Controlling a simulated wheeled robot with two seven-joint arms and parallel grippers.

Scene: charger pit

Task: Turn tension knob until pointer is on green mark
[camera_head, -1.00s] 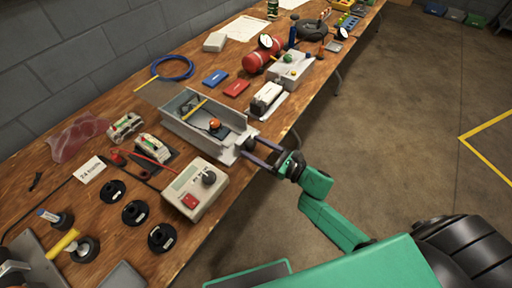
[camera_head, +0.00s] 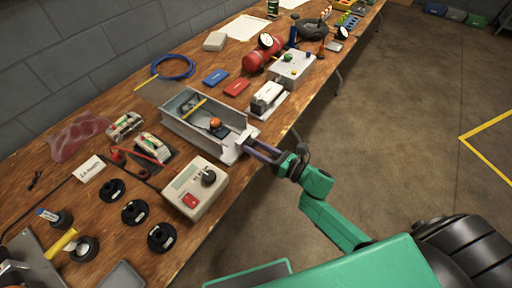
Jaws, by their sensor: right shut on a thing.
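A grey open-topped metal housing (camera_head: 184,133) lies on the bench, with an orange-red ball-like part (camera_head: 215,123) and a yellow strip (camera_head: 196,107) inside. My right gripper (camera_head: 249,147) is at the housing's near right end, its fingers shut on a small dark knob there. The fingers mostly hide the knob, and I see the gripper nearly edge-on. The pointer and the green mark are too small to make out. I do not make out my left gripper.
A beige control box (camera_head: 181,183) with a black knob and red button stands just left of my right gripper. A white block device (camera_head: 268,96) and a red cylinder (camera_head: 259,58) stand farther back. Open floor lies right of the bench edge.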

